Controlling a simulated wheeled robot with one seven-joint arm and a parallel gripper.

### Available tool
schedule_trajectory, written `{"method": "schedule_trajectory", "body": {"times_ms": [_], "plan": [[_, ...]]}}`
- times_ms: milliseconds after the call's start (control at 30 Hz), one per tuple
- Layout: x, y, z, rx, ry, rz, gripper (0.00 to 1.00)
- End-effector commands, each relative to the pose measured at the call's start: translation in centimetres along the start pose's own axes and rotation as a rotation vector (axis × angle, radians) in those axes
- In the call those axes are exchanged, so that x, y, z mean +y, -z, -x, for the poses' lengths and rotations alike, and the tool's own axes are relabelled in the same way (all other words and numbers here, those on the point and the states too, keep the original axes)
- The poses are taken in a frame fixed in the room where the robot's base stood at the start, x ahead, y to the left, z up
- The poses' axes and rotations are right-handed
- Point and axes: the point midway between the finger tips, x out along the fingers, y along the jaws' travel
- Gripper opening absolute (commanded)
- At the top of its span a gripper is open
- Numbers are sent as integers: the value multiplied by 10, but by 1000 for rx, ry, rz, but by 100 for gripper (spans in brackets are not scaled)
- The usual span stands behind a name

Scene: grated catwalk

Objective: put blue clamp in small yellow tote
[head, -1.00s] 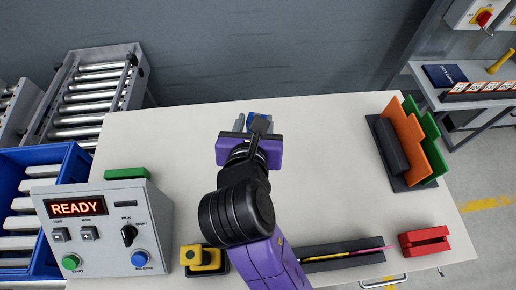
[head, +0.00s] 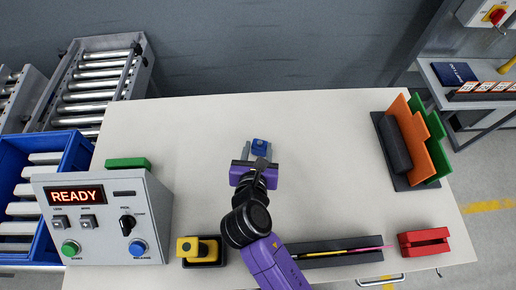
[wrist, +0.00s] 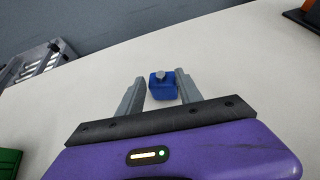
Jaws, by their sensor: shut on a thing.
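The blue clamp (head: 259,147) is a small blue block with a grey knob on top. It also shows in the wrist view (wrist: 163,88). My gripper (head: 259,155) is purple with grey fingers, and the fingers (wrist: 160,92) are shut on the clamp from both sides. They are over the middle of the pale worktop, but I cannot tell how high the clamp is above it. I cannot make out a small yellow tote in either view. A yellow block-like piece (head: 198,249) in a black base sits at the front, left of my arm.
A grey control box (head: 105,215) reading READY and a green block (head: 128,163) stand at left. A dark long tray (head: 335,252), a red block (head: 423,242) and a rack of orange and green panels (head: 408,145) are on the right. The back worktop (head: 320,120) is clear.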

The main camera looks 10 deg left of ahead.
Motion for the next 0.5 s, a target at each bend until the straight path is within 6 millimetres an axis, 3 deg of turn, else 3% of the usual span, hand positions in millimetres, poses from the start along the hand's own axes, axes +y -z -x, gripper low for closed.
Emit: {"method": "schedule_trajectory", "body": {"times_ms": [400,433,500], "plan": [[0,5,-3,0,0,1,0],[0,5,-3,0,0,0,48],[0,4,-2,0,0,0,62]]}}
